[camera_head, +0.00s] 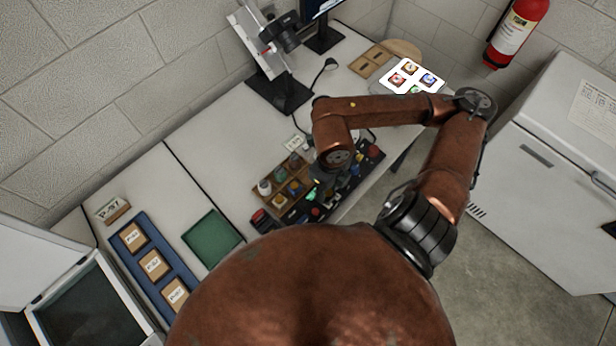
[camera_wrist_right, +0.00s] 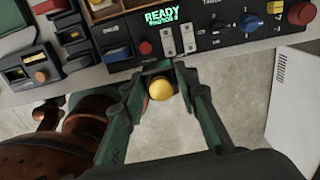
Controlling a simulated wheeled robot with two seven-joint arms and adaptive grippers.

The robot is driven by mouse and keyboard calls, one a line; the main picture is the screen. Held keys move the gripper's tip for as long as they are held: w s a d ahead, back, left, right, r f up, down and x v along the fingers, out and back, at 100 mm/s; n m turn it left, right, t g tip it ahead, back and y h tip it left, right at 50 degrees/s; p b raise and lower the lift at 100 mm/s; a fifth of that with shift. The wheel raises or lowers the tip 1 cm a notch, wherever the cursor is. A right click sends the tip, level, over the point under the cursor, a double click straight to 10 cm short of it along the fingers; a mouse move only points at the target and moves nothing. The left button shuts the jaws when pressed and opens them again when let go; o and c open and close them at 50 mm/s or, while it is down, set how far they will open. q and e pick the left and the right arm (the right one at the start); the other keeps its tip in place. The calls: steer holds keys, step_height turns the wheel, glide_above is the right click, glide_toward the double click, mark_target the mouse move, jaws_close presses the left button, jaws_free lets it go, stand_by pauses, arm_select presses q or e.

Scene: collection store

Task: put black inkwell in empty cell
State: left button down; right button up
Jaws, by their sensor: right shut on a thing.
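My right gripper (camera_head: 318,188) reaches down at the front edge of the dark control panel. In the right wrist view its two green fingers (camera_wrist_right: 160,72) close on a small dark thing with a round yellow knob (camera_wrist_right: 161,89). It appears to be the black inkwell, but the fingers hide most of its body. The wooden tray with cells (camera_head: 287,182) stands left of the gripper in the head view and holds several small jars. Which cell is empty is too small to tell. A corner of it shows in the right wrist view (camera_wrist_right: 118,10). My left gripper is not in view.
The control panel (camera_wrist_right: 205,28) with knobs, switches and a lit READY display lies beside the gripper. A green tray (camera_head: 212,239) and a blue tray (camera_head: 133,262) with labelled boxes stand to the left.

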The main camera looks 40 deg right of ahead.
steer(key=w+d+f, duration=0.1)
steer(key=w+f, duration=0.2)
steer(key=w, duration=0.1)
steer(key=w+d+f, duration=0.2)
steer(key=w, duration=0.2)
steer(key=w+d+f+b, duration=0.1)
steer(key=w+f, duration=0.2)
steer(key=shift+w+d+f, duration=0.15)
steer(key=shift+w+f, duration=0.15)
steer(key=shift+w, duration=0.1)
steer(key=shift+w+d+f, duration=0.2)
steer(key=shift+w+f, duration=0.3)
steer(key=shift+f, duration=0.1)
step_height(320, 180, down, 3)
steer(key=shift+w+f, duration=0.15)
steer(key=shift+f+b, duration=0.1)
steer(key=shift+b, duration=0.2)
steer(key=o, duration=1.2)
